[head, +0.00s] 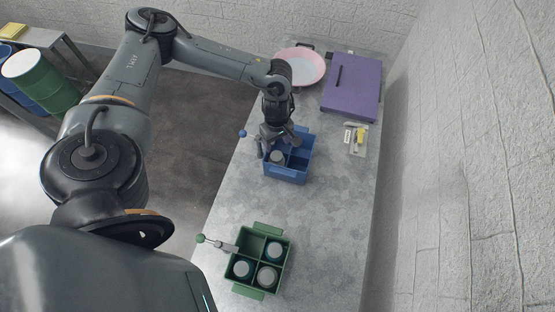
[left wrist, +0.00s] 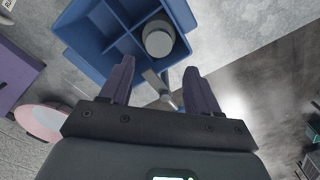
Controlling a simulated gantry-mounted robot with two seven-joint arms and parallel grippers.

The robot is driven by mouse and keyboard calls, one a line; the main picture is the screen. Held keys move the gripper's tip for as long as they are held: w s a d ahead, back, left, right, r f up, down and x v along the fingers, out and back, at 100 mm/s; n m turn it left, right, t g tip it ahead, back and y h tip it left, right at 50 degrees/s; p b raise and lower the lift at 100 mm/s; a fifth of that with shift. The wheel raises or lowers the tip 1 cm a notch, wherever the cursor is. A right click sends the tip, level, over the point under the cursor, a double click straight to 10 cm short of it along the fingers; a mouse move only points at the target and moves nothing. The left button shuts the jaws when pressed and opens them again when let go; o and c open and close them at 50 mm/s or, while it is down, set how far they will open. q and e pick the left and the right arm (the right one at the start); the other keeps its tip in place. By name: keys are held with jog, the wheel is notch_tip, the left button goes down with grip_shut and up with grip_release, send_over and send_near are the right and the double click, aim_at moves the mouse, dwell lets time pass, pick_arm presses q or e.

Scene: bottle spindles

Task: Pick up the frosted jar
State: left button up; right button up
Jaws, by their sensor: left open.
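A pale, frosted-looking jar with a grey lid (left wrist: 158,38) stands upright in one corner compartment of the blue divided crate (left wrist: 97,42). In the head view the jar (head: 277,157) is in the near-left compartment of the blue crate (head: 287,176). My left gripper (head: 274,140) is above the crate's left side, partly covering it. In the left wrist view the gripper (left wrist: 160,88) has its two fingers apart with nothing between them, and the jar lies beyond the fingertips. My right gripper is in neither view.
A green crate (head: 259,226) holds three dark jars with grey lids. A green-knobbed lever (head: 201,238) and a blue knob (head: 242,134) stick out from the crates' left sides. A purple case (head: 354,86) and pink dish (head: 299,68) sit at the back. The table between the crates is clear.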

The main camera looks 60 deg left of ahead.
pick_arm(q)
send_over(277, 156)
jog(key=f, duration=0.4)
jog(key=shift+s+d+f, duration=0.1)
jog(key=shift+d, duration=0.1)
jog(key=shift+a+f+p, duration=0.15)
jog(key=shift+f+p, duration=0.1)
jog(key=shift+f, duration=1.15)
jog(key=shift+a+f+p, duration=0.1)
jog(key=shift+f+p, duration=0.1)
jog(key=shift+f, duration=1.2)
jog(key=c, duration=1)
grip_shut()
jog(key=shift+r, duration=0.2)
